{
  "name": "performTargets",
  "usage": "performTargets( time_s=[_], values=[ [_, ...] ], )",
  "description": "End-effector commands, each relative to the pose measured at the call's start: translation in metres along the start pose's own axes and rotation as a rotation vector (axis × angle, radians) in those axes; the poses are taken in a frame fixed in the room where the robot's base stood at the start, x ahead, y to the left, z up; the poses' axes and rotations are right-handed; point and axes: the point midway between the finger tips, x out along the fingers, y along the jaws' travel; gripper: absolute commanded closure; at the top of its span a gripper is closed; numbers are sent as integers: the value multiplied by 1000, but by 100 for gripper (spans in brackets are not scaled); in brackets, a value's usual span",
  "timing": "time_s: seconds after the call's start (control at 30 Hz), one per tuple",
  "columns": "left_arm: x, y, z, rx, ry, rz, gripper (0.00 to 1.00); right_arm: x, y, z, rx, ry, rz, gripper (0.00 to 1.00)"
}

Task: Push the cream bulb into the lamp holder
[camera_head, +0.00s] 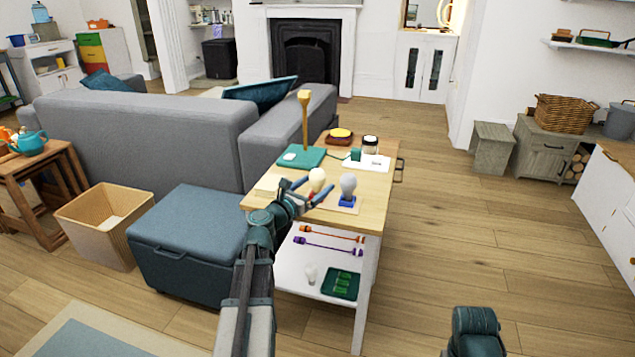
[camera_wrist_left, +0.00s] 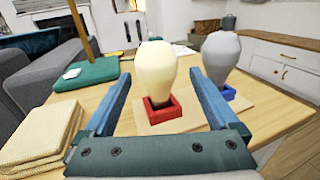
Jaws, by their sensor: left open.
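The cream bulb (camera_wrist_left: 155,70) stands upright, glass up, with its dark base in a square red block (camera_wrist_left: 175,112); how deep it sits I cannot tell. The bulb also shows on the wooden table in the head view (camera_head: 317,178). My left gripper (camera_head: 316,187) is open, one blue finger on each side of the bulb in the wrist view; contact is not visible. A grey bulb (camera_head: 348,184) stands to the right in a blue block (camera_head: 347,201). A white board (camera_head: 375,164) with a green fitting (camera_head: 356,154) lies farther back; I cannot tell whether this is the lamp holder.
A green slab (camera_head: 290,159) with a tall wooden post (camera_head: 305,115) stands behind the bulbs. Folded cream cloths (camera_wrist_left: 35,135) lie left of the gripper. A dark jar (camera_head: 370,144) and a yellow-topped dish (camera_head: 340,136) stand at the back. The floor right of the table is clear.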

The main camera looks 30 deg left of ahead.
Motion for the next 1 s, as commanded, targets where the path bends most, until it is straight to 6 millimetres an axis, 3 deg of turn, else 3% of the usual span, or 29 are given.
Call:
performTargets(
  time_s=[0.33, 0.6, 1.0],
  values=[
    [46, 4, 2, 0, 0, -2, 7, -2, 0, 0, 0, 0, 0, 50],
    [50, 3, 2, 0, 0, 0, 7, -2, 0, 0, 0, 0, 0, 50],
    [50, 3, 2, 0, 0, 0, 77, -2, 0, 0, 0, 0, 0, 50]
  ],
)
